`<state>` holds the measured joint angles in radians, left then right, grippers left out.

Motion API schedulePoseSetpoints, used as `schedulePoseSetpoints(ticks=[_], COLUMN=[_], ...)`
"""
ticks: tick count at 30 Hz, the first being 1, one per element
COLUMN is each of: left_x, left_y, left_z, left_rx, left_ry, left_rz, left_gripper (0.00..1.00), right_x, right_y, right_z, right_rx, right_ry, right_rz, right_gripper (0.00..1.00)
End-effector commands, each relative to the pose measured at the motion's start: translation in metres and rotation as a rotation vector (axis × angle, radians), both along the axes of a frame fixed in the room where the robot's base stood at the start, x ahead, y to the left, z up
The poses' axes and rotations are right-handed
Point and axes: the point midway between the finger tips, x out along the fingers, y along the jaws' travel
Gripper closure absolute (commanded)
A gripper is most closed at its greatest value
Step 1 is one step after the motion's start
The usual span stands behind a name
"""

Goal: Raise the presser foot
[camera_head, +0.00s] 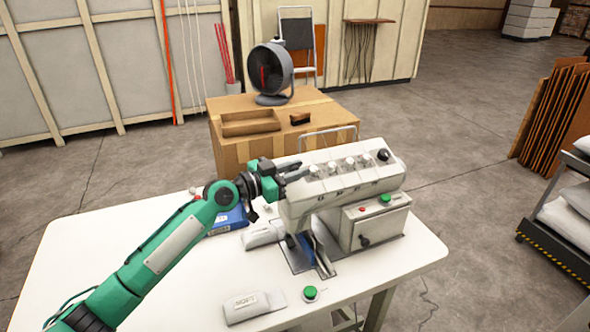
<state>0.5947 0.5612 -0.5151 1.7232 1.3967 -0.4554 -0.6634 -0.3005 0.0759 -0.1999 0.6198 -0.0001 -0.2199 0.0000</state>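A white sewing machine (345,190) stands on the white table (190,270), with several round knobs along its top. My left gripper (302,173) is at the upper left end of the machine's head, close to it. Its two grey fingers point right; at this size I cannot tell how far apart they are, or whether they touch the machine. The presser foot area (308,246) is below the head, above the dark bed plate, with blue material there. The foot itself and any lever for it are too small to make out. My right gripper is out of view.
A green button (310,292) and a white labelled packet (250,304) lie at the table's front. Another white packet (262,235) and a blue box (228,221) lie left of the machine. A cardboard box (230,158) with a fan (270,72) stands behind.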

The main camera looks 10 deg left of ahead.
Motion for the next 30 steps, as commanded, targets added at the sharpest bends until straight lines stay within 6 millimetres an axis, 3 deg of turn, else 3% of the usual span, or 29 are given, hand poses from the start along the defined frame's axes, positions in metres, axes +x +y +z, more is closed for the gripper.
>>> schedulePoseSetpoints(ticks=[2,14,30], left_x=[0.0,0.003,0.022], left_y=[0.0,0.002,0.015], left_z=[0.0,0.003,0.012], left_rx=[0.0,-0.038,-0.286], left_ry=[0.0,0.058,0.424], left_rz=[0.0,0.0,0.001], left_gripper=[1.0,1.0,1.0], right_x=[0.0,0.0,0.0], right_y=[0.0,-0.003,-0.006], right_z=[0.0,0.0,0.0], right_rx=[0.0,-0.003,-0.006], right_ry=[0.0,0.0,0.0], right_rz=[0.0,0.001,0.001], right_gripper=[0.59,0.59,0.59])
